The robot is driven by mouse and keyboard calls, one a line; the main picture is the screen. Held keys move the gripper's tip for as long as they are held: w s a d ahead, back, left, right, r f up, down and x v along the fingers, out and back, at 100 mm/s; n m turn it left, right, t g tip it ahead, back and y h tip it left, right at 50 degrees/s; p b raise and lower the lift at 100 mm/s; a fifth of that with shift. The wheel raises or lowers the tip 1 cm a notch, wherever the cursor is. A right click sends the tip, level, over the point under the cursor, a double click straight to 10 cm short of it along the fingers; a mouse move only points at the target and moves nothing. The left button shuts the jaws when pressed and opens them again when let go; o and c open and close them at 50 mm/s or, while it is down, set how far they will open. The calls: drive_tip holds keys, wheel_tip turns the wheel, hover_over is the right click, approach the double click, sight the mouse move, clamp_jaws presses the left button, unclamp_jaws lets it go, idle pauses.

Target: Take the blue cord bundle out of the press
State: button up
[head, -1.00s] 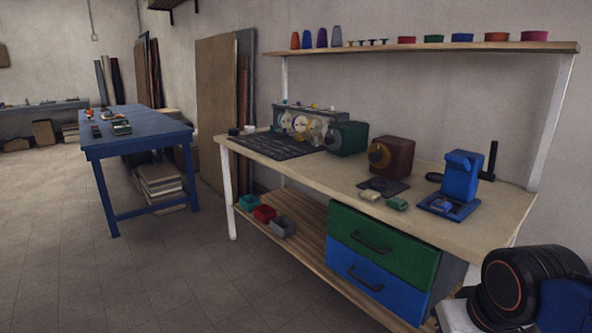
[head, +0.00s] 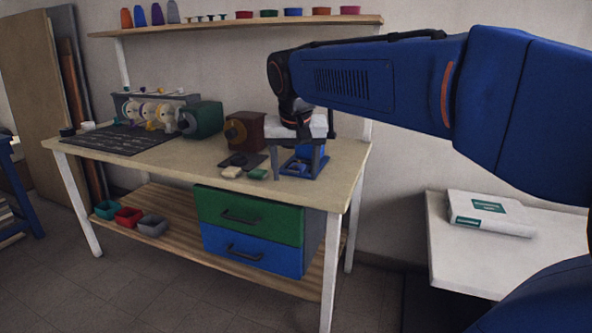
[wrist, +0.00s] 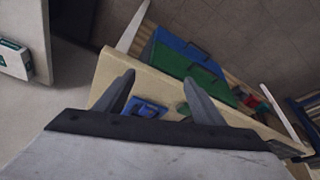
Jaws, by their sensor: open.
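The blue press (head: 312,153) stands at the right end of the workbench, partly hidden behind my gripper. The blue cord bundle (head: 293,169) appears as a small blue lump low on the press's base, between my fingers in the head view. In the wrist view the blue press base (wrist: 148,106) shows between my fingers, and I cannot clearly separate the bundle from it. My gripper (head: 296,175) points down over the press, open and empty. It also shows open in the wrist view (wrist: 158,80).
A cream bundle (head: 231,172) and a green bundle (head: 257,174) lie on the bench left of the press. A brown machine (head: 246,131) and a green machine (head: 203,119) stand further left. A shelf (head: 240,25) runs above. A white table (head: 445,245) is at right.

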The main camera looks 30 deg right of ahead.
drive_tip(key=w+d+r+m+h, duration=0.1)
drive_tip(key=w+d+r+m, duration=0.2)
drive_tip(key=w, duration=0.4)
drive_tip(key=w+d+r+m, duration=0.1)
drive_tip(key=w+d+r, duration=0.1)
drive_tip(key=w+r, duration=0.35)
hover_over(295, 167)
drive_tip(key=s+a, duration=0.2)
drive_tip(key=s, duration=0.1)
drive_tip(key=shift+m+g, duration=0.3)
drive_tip(key=shift+g, duration=0.1)
drive_tip(key=f, duration=1.2)
drive_tip(key=shift+w+a+f, duration=0.15)
drive_tip(key=shift+w+a, duration=0.05)
drive_tip(key=shift+w, duration=0.05)
drive_tip(key=shift+h, duration=0.3)
drive_tip(key=shift+w+x, duration=0.2)
drive_tip(key=shift+x, duration=1.15)
drive_tip(key=shift+w+x, duration=0.2)
drive_tip(key=shift+x, duration=1.15)
drive_tip(key=shift+c, duration=0.5)
drive_tip(key=c, duration=1.1)
